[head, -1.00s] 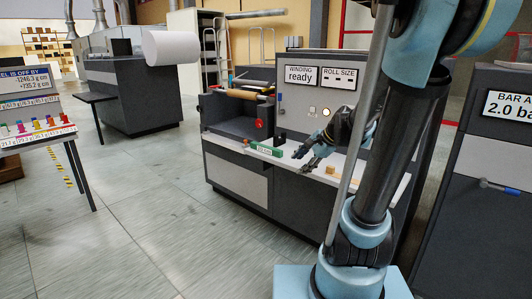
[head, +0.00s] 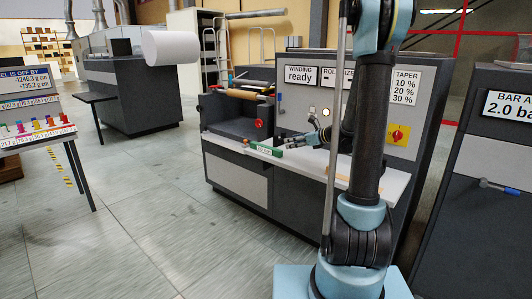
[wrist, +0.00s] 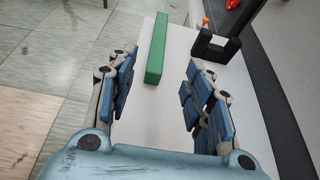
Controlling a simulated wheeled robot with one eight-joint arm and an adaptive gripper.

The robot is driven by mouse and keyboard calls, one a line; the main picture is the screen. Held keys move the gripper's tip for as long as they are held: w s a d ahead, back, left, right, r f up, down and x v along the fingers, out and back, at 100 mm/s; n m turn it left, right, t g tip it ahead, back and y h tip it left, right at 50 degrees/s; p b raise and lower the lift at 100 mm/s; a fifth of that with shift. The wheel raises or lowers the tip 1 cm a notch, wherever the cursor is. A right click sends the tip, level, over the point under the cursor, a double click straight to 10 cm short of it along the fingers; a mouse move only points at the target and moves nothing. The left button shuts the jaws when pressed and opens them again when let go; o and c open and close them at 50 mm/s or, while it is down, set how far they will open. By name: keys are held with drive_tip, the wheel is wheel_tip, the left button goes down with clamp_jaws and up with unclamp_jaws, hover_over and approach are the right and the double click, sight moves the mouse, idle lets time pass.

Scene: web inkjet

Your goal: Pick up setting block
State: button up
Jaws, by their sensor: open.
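A long green block (head: 264,149) with a pale label, which I take to be the setting block, lies on the white ledge of the winding machine. In the wrist view the green block (wrist: 157,48) lies lengthwise ahead, its near end between the fingertips, nearer the left one. My gripper (head: 297,143) is just right of the block in the head view. In the wrist view my gripper (wrist: 161,65) is open, with blue-padded fingers apart and nothing held. I cannot tell how high it is above the ledge.
A black notched piece (wrist: 215,46) stands on the ledge beyond my right finger; it also shows in the head view (head: 280,138). A wooden piece (head: 337,174) lies further right on the ledge (head: 392,183). The machine's upright panel (head: 405,105) rises behind.

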sight(268, 147)
drive_tip(key=x, duration=1.7)
drive_tip(key=shift+r, duration=0.1)
clamp_jaws()
